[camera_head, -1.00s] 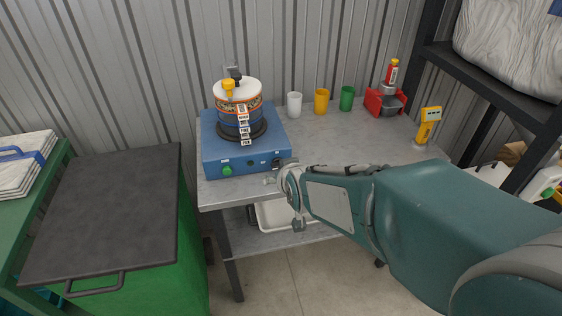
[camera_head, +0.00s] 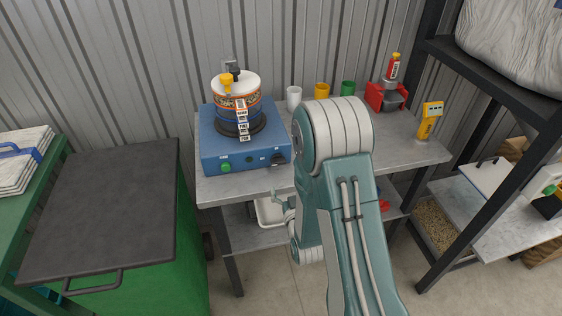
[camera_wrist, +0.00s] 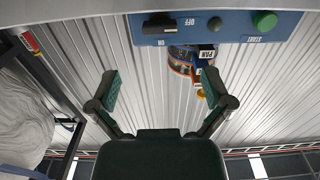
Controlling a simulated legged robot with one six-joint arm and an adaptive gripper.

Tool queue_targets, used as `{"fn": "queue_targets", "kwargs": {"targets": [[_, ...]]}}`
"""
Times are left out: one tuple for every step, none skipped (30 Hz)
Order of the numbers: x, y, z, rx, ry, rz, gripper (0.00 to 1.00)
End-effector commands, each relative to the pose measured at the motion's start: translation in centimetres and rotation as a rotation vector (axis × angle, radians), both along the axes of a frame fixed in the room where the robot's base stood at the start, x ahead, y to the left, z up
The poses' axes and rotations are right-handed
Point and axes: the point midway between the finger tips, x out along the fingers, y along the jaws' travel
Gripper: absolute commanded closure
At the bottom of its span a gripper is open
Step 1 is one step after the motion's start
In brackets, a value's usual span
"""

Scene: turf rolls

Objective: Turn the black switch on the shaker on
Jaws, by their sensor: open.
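The shaker (camera_head: 214,152) is a blue box on the grey bench, with a white-topped sieve stack (camera_head: 238,105) on it. My gripper (camera_wrist: 161,88) is open and empty, apart from the switch.
White (camera_head: 294,98), yellow (camera_head: 322,92) and green (camera_head: 348,90) cups stand behind my arm on the bench (camera_head: 395,150). A red device (camera_head: 386,97) and a yellow meter (camera_head: 429,120) are at right. A white tray (camera_head: 268,212) is on the lower shelf. A green bin with dark lid (camera_head: 105,205) stands left.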

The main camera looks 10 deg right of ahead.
Motion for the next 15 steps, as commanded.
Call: {"fn": "queue_targets", "kwargs": {"targets": [[0.1,0.0,0.0,0.000,-0.006,0.000,0.00],[0.3,0.0,0.0,0.000,-0.008,0.000,0.00],[0.7,0.0,0.0,0.000,-0.009,0.000,0.00],[1.0,0.0,0.0,0.000,-0.008,0.000,0.00],[1.4,0.0,0.0,0.000,-0.009,0.000,0.00],[2.0,0.0,0.0,0.000,-0.009,0.000,0.00],[2.6,0.0,0.1,0.000,-0.009,0.000,0.00],[3.1,0.0,0.1,0.000,-0.009,0.000,0.00],[3.9,0.0,0.0,0.000,-0.009,0.000,0.00],[4.5,0.0,0.0,0.000,-0.008,0.000,0.00],[5.0,0.0,0.0,0.000,-0.008,0.000,0.00],[5.8,0.0,0.1,0.000,-0.007,0.000,0.00],[6.3,0.0,0.1,-0.001,-0.008,0.000,0.00],[6.9,0.0,0.1,-0.001,-0.007,0.000,0.00],[7.6,0.0,0.0,-0.001,-0.007,0.001,0.00]]}}
